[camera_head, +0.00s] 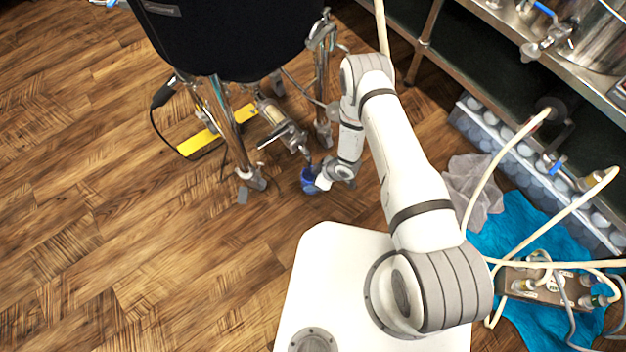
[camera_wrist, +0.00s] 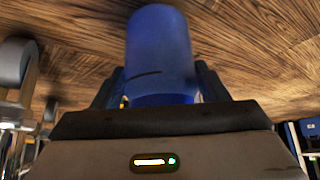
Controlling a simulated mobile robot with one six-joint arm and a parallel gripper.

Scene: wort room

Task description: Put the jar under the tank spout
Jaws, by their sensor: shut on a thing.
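The jar is a blue cylinder; it shows in the head view (camera_head: 309,176) and large in the wrist view (camera_wrist: 160,50). My gripper (camera_head: 318,183) is shut on the jar, with one finger on each side of it in the wrist view (camera_wrist: 158,88). The jar is low, close to the wooden floor; I cannot tell whether it touches it. The tank (camera_head: 225,35) is a dark, jacketed vessel on metal legs at the top. Its metal spout (camera_head: 296,138) points down just above the jar in the head view. The exact gap between them is unclear.
Metal tank legs (camera_head: 232,130) stand left of the jar. A yellow bar (camera_head: 217,130) and black cable lie beneath the tank. At right are a metal rack (camera_head: 480,45), pale hoses, a blue cloth (camera_head: 535,235) and a grey cloth (camera_head: 472,190). Open floor lies at left.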

